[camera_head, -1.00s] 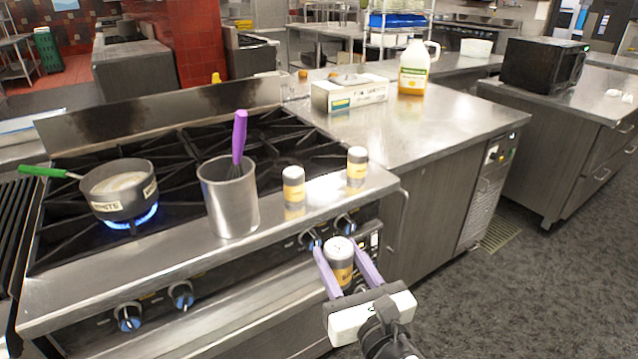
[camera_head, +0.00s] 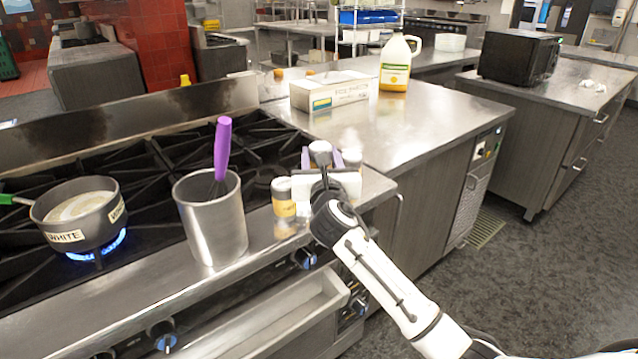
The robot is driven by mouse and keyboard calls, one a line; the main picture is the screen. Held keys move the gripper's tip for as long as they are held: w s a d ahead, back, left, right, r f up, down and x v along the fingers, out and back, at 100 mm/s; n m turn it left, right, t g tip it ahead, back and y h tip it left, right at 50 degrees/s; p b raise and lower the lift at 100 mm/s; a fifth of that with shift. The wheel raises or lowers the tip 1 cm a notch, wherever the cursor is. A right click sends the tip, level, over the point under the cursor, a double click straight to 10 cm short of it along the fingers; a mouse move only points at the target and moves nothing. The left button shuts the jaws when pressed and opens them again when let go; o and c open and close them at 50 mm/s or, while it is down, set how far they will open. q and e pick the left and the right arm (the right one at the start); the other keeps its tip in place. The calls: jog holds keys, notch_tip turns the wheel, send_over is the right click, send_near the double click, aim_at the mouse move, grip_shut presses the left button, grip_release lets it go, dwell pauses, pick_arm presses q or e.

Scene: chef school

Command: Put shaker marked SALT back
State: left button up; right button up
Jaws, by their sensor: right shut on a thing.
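My right gripper (camera_head: 321,158) is over the stove's front right corner, its purple fingers pointing away from me. It is shut on a shaker (camera_head: 320,147), of which little more than the pale top shows between the fingers; the gripper body hides the rest. I cannot read its label or tell whether its base touches the steel ledge. A second shaker (camera_head: 284,198), with a pale lid and yellow label, stands upright on the ledge left of the gripper. A third shaker (camera_head: 352,157) stands just right of it, mostly hidden. My left gripper is not in view.
A steel pot (camera_head: 211,220) with a purple-handled whisk (camera_head: 222,150) stands left of the shakers. A saucepan marked WHITE (camera_head: 80,213) sits over a lit burner. A box (camera_head: 329,92) and a jug (camera_head: 397,65) stand on the counter (camera_head: 430,120), which has clear room in front.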

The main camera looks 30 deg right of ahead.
jog(key=shift+f+b, duration=0.6)
jog(key=shift+f, duration=2.05)
jog(key=shift+f, duration=0.1)
jog(key=o, duration=1.2)
jog(key=v, duration=1.2)
